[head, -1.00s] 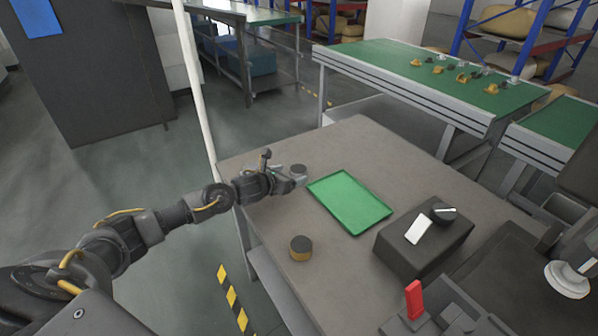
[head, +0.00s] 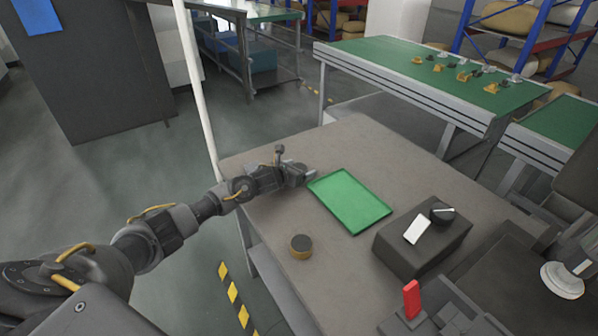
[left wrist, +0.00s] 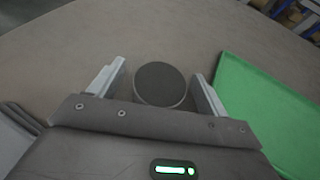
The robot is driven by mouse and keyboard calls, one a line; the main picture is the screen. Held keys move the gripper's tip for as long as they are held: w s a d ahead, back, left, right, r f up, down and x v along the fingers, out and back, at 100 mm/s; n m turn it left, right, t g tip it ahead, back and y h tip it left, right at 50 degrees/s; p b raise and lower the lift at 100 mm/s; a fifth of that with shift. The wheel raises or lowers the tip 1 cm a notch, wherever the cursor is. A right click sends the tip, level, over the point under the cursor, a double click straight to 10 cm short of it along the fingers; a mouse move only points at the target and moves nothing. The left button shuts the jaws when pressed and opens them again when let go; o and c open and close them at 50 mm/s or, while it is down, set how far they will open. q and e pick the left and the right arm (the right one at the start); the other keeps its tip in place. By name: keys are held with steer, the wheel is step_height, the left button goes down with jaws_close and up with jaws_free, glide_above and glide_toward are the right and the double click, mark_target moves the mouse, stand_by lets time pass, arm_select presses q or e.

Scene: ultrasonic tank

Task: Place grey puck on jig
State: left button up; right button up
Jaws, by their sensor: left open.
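The grey puck (left wrist: 160,85) is a short round disc with a dark top, standing on the table in the left wrist view. My left gripper (left wrist: 156,82) is open, with one finger on each side of the puck and a visible gap to each. In the head view my left gripper (head: 304,173) is low over the table's far-left part and hides the grey puck. I cannot tell for certain which thing is the jig.
A green tray (head: 350,201) lies just right of the gripper. A second puck with a yellowish side (head: 301,246) stands nearer on the table (head: 270,215). A dark box (head: 424,239) with a knob and white plate is at right. A red part (head: 411,299) stands in front.

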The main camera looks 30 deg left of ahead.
arm_select(q)
steer(key=c, duration=1)
steer(key=shift+c, duration=1.4)
arm_select(e)
steer(key=shift+a, duration=0.25)
